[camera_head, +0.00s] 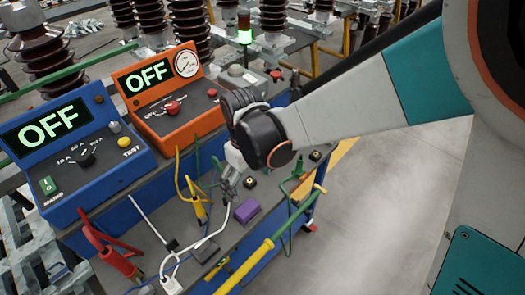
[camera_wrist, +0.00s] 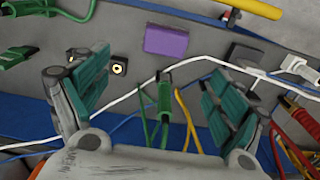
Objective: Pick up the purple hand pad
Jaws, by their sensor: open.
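The purple hand pad (camera_head: 246,210) is a small purple block lying on the grey bench top (camera_head: 226,244), near its front edge. In the wrist view the purple pad (camera_wrist: 166,40) is at the upper middle, beyond my fingertips. My gripper (camera_head: 229,182) is above the bench, to the upper left of the pad in the head view. In the wrist view my gripper (camera_wrist: 155,78) has its two green-padded fingers spread wide with no object held. The pad appears apart from both fingers.
A white cable (camera_wrist: 130,95) and a green connector (camera_wrist: 164,97) lie below the pad in the wrist view. A dark grey block (camera_wrist: 247,55) sits to its right. A yellow pole (camera_head: 267,245) runs along the bench front. Blue (camera_head: 95,180) and orange (camera_head: 172,122) consoles stand behind.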

